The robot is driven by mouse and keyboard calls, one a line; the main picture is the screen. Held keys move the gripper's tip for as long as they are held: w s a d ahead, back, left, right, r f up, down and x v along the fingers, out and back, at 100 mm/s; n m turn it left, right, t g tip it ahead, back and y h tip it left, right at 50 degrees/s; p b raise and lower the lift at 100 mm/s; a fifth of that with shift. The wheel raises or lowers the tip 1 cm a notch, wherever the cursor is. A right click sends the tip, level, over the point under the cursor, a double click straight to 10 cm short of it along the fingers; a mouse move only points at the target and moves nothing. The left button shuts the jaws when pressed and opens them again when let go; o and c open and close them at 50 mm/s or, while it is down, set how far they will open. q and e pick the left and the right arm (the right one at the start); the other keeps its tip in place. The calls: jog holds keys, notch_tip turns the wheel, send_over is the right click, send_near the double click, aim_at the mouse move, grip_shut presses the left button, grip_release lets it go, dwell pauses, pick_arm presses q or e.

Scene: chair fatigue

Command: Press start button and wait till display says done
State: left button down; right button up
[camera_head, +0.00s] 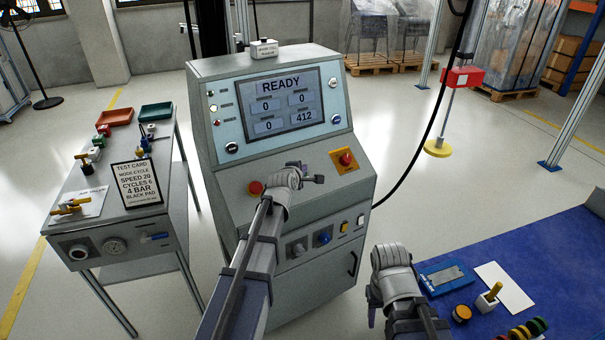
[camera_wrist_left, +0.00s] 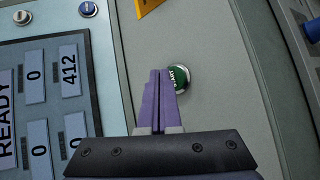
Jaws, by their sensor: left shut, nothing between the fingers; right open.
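The console (camera_head: 225,100) has a display (camera_head: 281,102) reading READY, with 0, 0, 0 and 412 below. In the left wrist view the display (camera_wrist_left: 40,105) shows sideways. The green start button (camera_wrist_left: 180,79) is on the sloped panel in the left wrist view; its label is partly covered. My right gripper (camera_head: 386,262) is open, low beside the console.
A red emergency knob (camera_head: 346,159) on a yellow plate sits right of my left gripper, and a red button (camera_head: 255,188) sits left. A side table (camera_head: 80,215) holds a test card (camera_head: 136,183). A blue-topped bench (camera_head: 550,250) with small parts is at right.

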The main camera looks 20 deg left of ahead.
pick_arm(q)
jog(key=shift+f, duration=0.1)
jog(key=shift+w+a+f+b, duration=0.15)
jog(key=shift+a+f+b, duration=0.1)
jog(key=shift+b, duration=0.1)
jog(key=shift+w+a+f+b, duration=0.1)
jog(key=shift+w+f+b, duration=0.05)
jog(key=shift+f+b, duration=0.2)
dwell(0.9)
jog(key=shift+r, duration=0.15)
jog(key=shift+s+d+r+p, duration=0.35)
jog(key=shift+r+p, duration=0.25)
jog(key=shift+p, duration=0.15)
jog(key=r+p, duration=0.1)
jog(key=s+d+r+p, duration=0.1)
jog(key=d+r+p, duration=0.1)
jog(key=r+p, duration=0.1)
jog(key=shift+s+r, duration=0.1)
jog(key=shift+s, duration=0.3)
